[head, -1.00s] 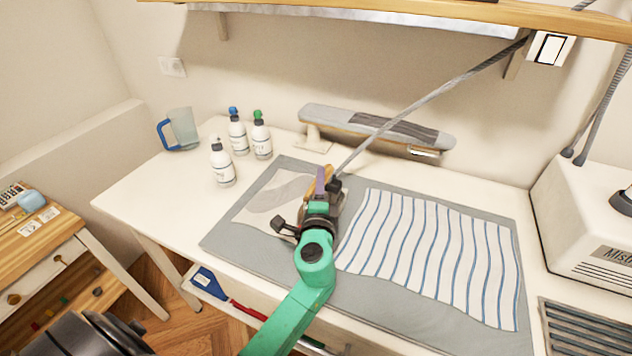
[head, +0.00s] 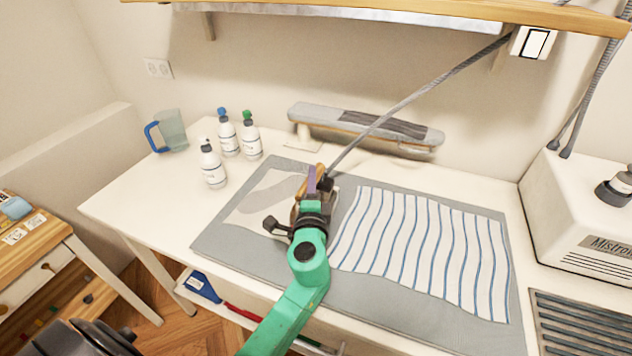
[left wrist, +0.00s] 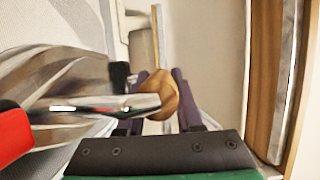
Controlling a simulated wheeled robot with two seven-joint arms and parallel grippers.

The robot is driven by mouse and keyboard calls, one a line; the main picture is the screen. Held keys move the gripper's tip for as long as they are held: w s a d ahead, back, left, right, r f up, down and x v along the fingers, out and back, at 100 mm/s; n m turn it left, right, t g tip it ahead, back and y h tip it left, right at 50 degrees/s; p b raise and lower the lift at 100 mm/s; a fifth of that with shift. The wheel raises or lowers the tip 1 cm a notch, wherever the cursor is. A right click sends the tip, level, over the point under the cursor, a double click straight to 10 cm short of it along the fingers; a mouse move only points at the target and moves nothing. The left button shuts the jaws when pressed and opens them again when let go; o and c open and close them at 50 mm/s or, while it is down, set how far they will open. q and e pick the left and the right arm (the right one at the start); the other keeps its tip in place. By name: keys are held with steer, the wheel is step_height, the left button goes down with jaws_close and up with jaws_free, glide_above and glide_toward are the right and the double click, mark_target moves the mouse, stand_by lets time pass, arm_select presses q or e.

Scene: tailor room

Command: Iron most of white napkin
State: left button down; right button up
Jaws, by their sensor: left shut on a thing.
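The white napkin with wavy blue stripes (head: 425,250) lies spread on a grey ironing mat (head: 235,235), right of my left gripper. My left gripper (head: 313,185) is shut on the wooden handle of the iron (head: 303,190), over the mat's left part. The left wrist view shows the round wooden handle (left wrist: 158,95) between purple fingers, with a chrome part and a red part beside it. My gripper hides most of the iron in the head view, so I cannot tell whether its sole touches the surface. My right gripper is not in view.
A white patch with a grey shape (head: 268,195) lies left of the gripper. Several bottles (head: 213,165) and a blue-handled jug (head: 167,132) stand at back left. A sleeve board (head: 365,125) stands behind. The cord (head: 420,90) rises right. A white machine (head: 580,225) stands at right.

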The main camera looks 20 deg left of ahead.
arm_select(q)
steer(key=a, duration=0.8)
steer(key=shift+r, duration=0.2)
stand_by(1.2)
steer(key=shift+a, duration=0.1)
steer(key=a, duration=0.9)
steer(key=shift+s, duration=0.15)
stand_by(1.4)
stand_by(0.4)
steer(key=w+b, duration=0.1)
steer(key=w, duration=0.6)
steer(key=shift+w, duration=0.15)
stand_by(1.0)
steer(key=shift+a, duration=0.1)
